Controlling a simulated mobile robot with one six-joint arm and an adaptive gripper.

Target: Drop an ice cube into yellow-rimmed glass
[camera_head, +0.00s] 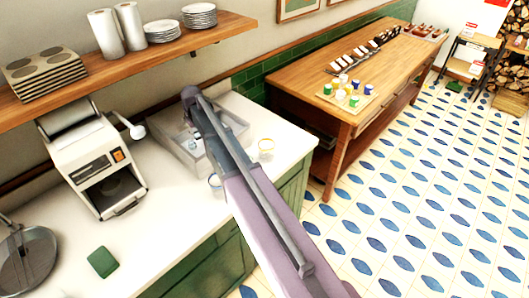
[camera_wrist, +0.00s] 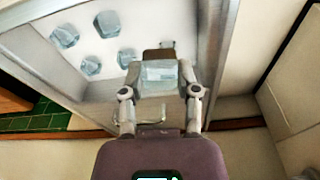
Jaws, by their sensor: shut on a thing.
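The yellow-rimmed glass (camera_head: 266,149) stands on the white counter, to the right of my arm in the head view. My gripper (camera_wrist: 160,77) is shut on an ice cube (camera_wrist: 158,71), with one finger on each side of it. It is over a pale metal-edged ice bin (camera_wrist: 225,62), where several loose cubes (camera_wrist: 91,66) lie. The bin also shows in the head view (camera_head: 187,151), partly behind my arm. My arm hides the gripper and the held cube there.
A blue-rimmed glass (camera_head: 215,181) stands close to my arm, near the counter's front edge. A white machine (camera_head: 92,160) and a green cloth or pad (camera_head: 102,262) are at the left. A shelf (camera_head: 130,62) with plates runs above the counter.

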